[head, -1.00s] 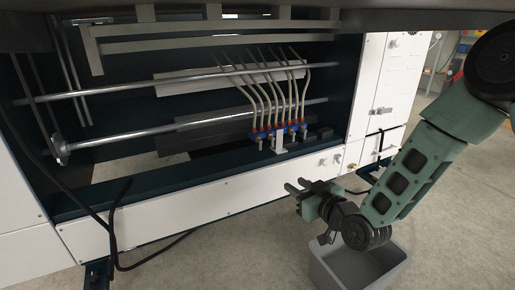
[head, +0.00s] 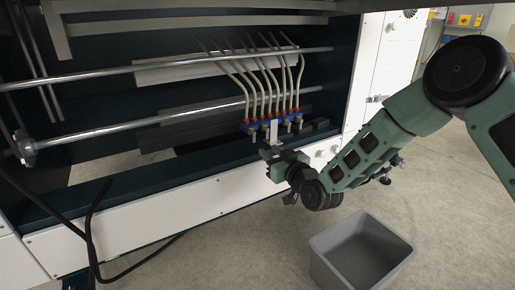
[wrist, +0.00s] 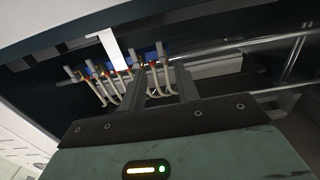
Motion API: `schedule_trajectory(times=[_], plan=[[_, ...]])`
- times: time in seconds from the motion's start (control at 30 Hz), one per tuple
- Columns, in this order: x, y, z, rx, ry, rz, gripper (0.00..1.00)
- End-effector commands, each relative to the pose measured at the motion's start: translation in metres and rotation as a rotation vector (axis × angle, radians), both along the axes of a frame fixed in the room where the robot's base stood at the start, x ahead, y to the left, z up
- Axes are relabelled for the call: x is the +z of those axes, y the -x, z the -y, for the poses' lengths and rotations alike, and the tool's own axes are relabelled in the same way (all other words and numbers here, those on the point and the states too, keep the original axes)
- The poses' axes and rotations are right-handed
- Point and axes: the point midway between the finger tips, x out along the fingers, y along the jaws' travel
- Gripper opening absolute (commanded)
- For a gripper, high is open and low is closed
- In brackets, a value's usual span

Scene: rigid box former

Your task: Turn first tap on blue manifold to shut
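The blue manifold (head: 248,130) sits on the lower ledge inside the machine frame, with a row of small red-marked taps and several pale hoses rising from it. A white upright bracket (head: 274,132) stands in front of its middle. My gripper (head: 266,150) is just in front of and below the manifold, apart from it as far as I can see. In the wrist view the manifold (wrist: 150,54) appears inverted beyond the fingertips, hoses hanging down. My two fingers (wrist: 163,82) stand apart with nothing between them. Individual tap handle positions are too small to tell.
Two metal rods (head: 190,129) cross the frame behind the manifold. A white front panel (head: 150,228) runs below the ledge. A grey bin (head: 335,262) stands on the floor at the lower right. Black cables (head: 92,215) hang at the left.

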Motion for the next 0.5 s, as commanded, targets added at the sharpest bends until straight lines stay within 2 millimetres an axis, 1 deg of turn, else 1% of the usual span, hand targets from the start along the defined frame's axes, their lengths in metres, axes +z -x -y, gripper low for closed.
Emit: schedule_trajectory(times=[0.03,0.1,0.3,0.5], plan=[[-0.004,-0.009,-0.006,0.000,-0.003,0.004,0.32],[-0.004,-0.021,-0.015,0.000,-0.002,0.003,0.32],[-0.004,-0.050,-0.034,0.000,-0.002,0.001,0.32],[-0.001,-0.065,-0.044,0.000,-0.001,0.000,0.32]])
